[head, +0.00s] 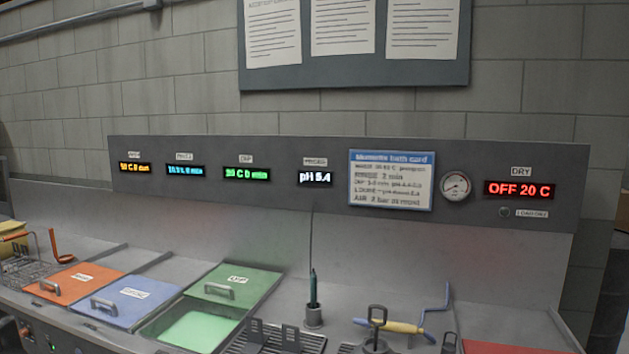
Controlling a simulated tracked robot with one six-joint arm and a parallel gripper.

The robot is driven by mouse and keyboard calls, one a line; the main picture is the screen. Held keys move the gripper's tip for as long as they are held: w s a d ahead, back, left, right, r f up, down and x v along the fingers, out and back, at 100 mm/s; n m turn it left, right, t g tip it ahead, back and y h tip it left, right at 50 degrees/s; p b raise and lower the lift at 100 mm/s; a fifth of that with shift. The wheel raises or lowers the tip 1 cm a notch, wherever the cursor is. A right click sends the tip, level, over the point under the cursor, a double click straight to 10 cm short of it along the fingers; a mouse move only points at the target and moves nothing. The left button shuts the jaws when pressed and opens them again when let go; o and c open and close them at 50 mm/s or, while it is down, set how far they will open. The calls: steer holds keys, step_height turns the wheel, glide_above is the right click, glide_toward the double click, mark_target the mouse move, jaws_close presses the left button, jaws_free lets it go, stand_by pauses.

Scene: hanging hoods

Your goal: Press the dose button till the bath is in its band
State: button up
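The dip bath (196,331) is an open tank of pale green liquid at the bench front, with its green lid (236,284) slid back behind it. A white readout (315,178) on the back panel shows what looks like pH 5.4. The blue-headed bath card (391,180) hangs right of it; its band figures are too blurred to read surely. A dark teal probe (313,288) stands upright in a small grey holder right of the bath, with a thin cable running up. I cannot make out a dose button for certain. My gripper is not in view.
Orange (75,283) and blue (126,300) lids cover tanks at the left, near a wire basket (22,272). A yellow-handled crank tool (402,327) and dark racks (272,338) lie right of the bath. A round gauge (455,186) and red dry readout (519,189) are on the panel.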

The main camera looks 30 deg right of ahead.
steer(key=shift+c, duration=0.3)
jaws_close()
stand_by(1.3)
